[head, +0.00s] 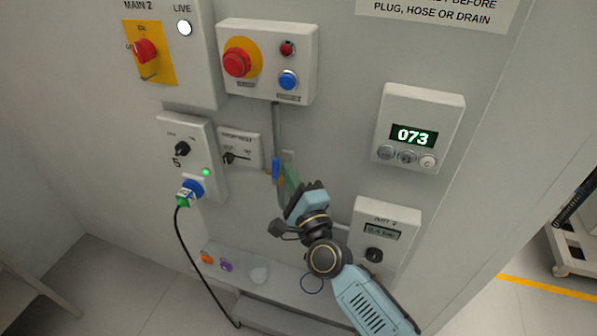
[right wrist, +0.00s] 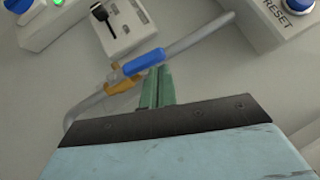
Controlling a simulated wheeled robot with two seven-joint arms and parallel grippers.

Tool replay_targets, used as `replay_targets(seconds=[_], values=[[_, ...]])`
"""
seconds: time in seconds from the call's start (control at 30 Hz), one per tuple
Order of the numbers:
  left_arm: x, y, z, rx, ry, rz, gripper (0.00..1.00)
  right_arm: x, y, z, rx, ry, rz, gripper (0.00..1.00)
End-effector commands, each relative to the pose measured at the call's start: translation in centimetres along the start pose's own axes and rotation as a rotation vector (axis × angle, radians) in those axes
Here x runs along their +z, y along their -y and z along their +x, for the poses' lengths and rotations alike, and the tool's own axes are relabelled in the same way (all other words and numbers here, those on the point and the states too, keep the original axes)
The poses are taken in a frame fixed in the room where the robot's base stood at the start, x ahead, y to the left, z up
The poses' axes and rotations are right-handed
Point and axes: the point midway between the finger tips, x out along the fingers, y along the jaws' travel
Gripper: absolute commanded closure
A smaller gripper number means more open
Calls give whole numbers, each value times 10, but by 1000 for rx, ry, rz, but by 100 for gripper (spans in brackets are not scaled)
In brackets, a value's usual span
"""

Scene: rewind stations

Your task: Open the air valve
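The air valve has a blue lever (head: 276,168) on a grey pipe that comes down from the emergency-stop box. In the right wrist view the blue lever (right wrist: 144,62) lies roughly along the pipe, beside a brass-coloured valve body (right wrist: 122,86). My right gripper (head: 291,178) is at the valve, just right of the lever in the head view. Its green fingers (right wrist: 157,85) look closed together, with their tips at the lever's lower edge. I cannot tell whether they touch it. Nothing shows between them. My left gripper is out of view.
An emergency-stop box (head: 267,62) is above the valve. A small switch plate (head: 240,148) and a socket with a plugged cable (head: 190,190) are left. A display reading 073 (head: 418,130) and a gauge box (head: 383,238) are right. A shelf (head: 243,274) is below.

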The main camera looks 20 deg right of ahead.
Motion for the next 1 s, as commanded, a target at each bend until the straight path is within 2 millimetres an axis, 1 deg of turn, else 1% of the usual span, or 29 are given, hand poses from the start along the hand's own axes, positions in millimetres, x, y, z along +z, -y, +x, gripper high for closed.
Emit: replay_targets(seconds=[0.2, 0.5, 0.87, 1.0], values=[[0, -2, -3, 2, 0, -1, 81, 5, 2, 4, -1, 2, 2, 100], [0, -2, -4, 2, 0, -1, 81, 7, 3, 6, -2, 3, 3, 100], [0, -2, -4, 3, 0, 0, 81, 8, 4, 7, -4, 4, 4, 100], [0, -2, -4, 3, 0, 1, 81, 4, 5, 4, -4, 5, 3, 100]])
